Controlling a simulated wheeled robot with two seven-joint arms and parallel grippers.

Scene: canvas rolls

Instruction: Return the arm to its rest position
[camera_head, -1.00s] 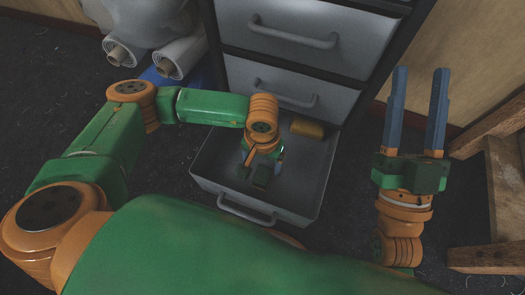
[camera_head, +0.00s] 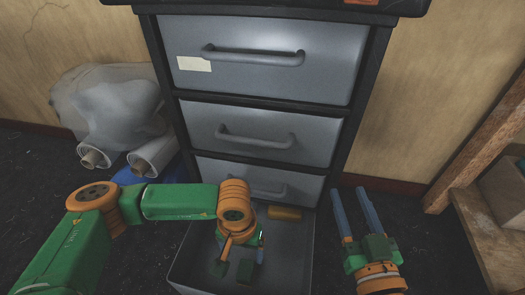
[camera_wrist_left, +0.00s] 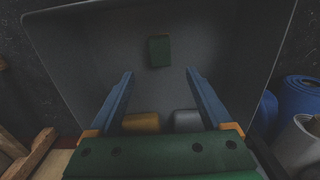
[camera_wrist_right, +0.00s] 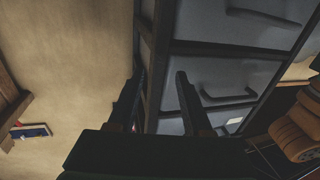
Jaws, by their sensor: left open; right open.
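My left gripper (camera_head: 240,262) reaches down into the open grey bottom drawer (camera_head: 300,262). In the left wrist view, my left gripper (camera_wrist_left: 158,73) is open, with nothing between its blue fingertips. A green block (camera_wrist_left: 159,50) lies in the drawer beyond the fingertips. An orange block (camera_wrist_left: 141,123) and a grey block (camera_wrist_left: 187,121) show near the finger bases, partly hidden by the gripper. The orange block (camera_head: 284,213) also shows in the head view, at the drawer's back. My right gripper (camera_head: 349,190) is open and empty, right of the drawer, fingers pointing up in the picture.
A dark cabinet with closed grey drawers (camera_head: 262,62) stands behind the open one. Canvas rolls (camera_head: 150,158) and a pale bag (camera_head: 115,110) lie on the floor at left. A wooden shelf (camera_head: 478,150) stands at right, near my right gripper.

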